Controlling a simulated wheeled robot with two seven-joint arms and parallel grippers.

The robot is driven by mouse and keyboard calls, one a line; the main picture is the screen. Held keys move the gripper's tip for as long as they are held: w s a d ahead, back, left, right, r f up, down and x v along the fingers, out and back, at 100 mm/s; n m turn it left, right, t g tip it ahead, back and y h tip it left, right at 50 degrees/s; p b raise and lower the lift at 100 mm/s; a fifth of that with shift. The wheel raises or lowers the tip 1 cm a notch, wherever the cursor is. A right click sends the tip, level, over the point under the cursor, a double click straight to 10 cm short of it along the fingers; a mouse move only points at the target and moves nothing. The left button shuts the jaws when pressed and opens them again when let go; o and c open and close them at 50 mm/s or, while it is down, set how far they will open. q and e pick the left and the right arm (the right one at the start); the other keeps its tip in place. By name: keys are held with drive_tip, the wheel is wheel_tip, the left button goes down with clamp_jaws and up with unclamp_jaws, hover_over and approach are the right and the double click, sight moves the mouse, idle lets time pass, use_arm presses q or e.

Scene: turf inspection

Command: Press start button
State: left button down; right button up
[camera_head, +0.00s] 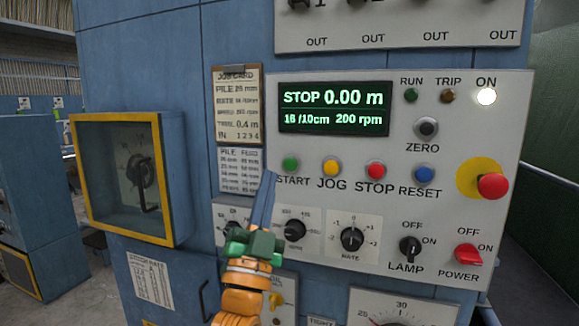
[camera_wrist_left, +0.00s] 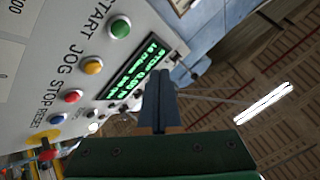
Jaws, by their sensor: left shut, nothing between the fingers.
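The green START button (camera_head: 290,165) is on the grey control panel (camera_head: 440,130), at the left end of the button row under the display (camera_head: 335,108). It also shows in the left wrist view (camera_wrist_left: 120,27). My left gripper (camera_head: 269,176) is shut and empty. In the head view its blue fingertips lie just left of and below the START button. In the left wrist view (camera_wrist_left: 160,74) a visible gap separates the fingertips from the button. The display reads STOP 0.00 m. The ON lamp (camera_head: 486,97) is lit. My right gripper is not in view.
Yellow JOG (camera_head: 332,168), red STOP (camera_head: 376,171) and blue RESET (camera_head: 424,174) buttons follow to the right. A red emergency knob (camera_head: 492,186) sticks out further right. Knobs (camera_head: 353,238) sit below. A yellow-framed box (camera_head: 130,180) projects at left.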

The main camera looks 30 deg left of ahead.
sight(291, 164)
use_arm(q)
drive_tip(key=shift+w+a+b, duration=0.1)
drive_tip(key=shift+w+a, duration=0.2)
drive_tip(key=shift+w, duration=0.85)
drive_tip(key=shift+w+a+b, duration=0.15)
drive_tip(key=shift+w+a, duration=0.1)
drive_tip(key=shift+w, duration=0.95)
drive_tip(key=shift+w+a+b, duration=0.1)
drive_tip(key=shift+w+a, duration=0.2)
drive_tip(key=shift+w, duration=0.85)
drive_tip(key=shift+w, duration=0.1)
drive_tip(key=shift+w+a, duration=0.1)
drive_tip(key=shift+w, duration=0.2)
drive_tip(key=shift+w+a, duration=0.1)
drive_tip(key=shift+w, duration=0.4)
drive_tip(key=shift+s+f, duration=0.1)
drive_tip(key=shift+s, duration=0.7)
drive_tip(key=shift+d, duration=0.2)
